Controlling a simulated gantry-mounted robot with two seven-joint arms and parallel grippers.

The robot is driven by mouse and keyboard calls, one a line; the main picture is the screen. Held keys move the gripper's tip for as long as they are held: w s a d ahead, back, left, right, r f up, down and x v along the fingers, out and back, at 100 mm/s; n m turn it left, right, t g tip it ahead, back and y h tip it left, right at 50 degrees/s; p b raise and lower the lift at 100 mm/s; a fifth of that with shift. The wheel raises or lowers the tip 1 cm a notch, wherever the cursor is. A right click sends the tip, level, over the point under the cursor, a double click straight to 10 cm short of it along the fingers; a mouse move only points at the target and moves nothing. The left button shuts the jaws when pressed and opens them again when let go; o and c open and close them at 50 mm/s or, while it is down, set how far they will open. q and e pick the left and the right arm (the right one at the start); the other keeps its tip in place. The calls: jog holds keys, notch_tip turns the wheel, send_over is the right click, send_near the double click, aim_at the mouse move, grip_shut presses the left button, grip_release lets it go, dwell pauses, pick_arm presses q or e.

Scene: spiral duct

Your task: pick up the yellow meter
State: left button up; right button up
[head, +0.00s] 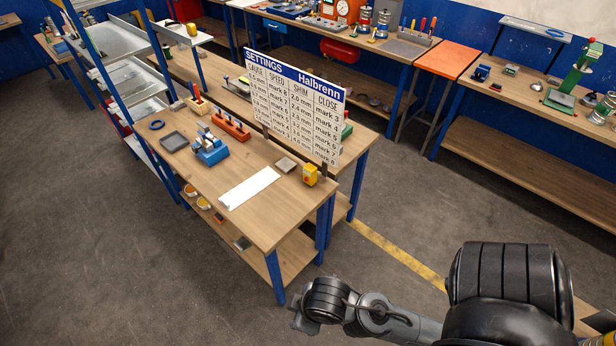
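A small yellow box-like device (310,175), which looks like the yellow meter, stands near the right corner of the nearer wooden workbench (262,220). It is in front of the right end of the settings sign (297,105). Its face is too small to read. My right arm comes in from the lower right, and its gripper end (303,318) is over the floor in front of the bench, well apart from the meter. The fingers are too small and turned away to tell open from shut. My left gripper is not in view.
A white sheet (249,187) and a grey square plate (286,164) lie near the meter. A blue device (211,150), a grey tray (173,141) and an orange rack (231,128) stand farther left. The floor before the bench is clear.

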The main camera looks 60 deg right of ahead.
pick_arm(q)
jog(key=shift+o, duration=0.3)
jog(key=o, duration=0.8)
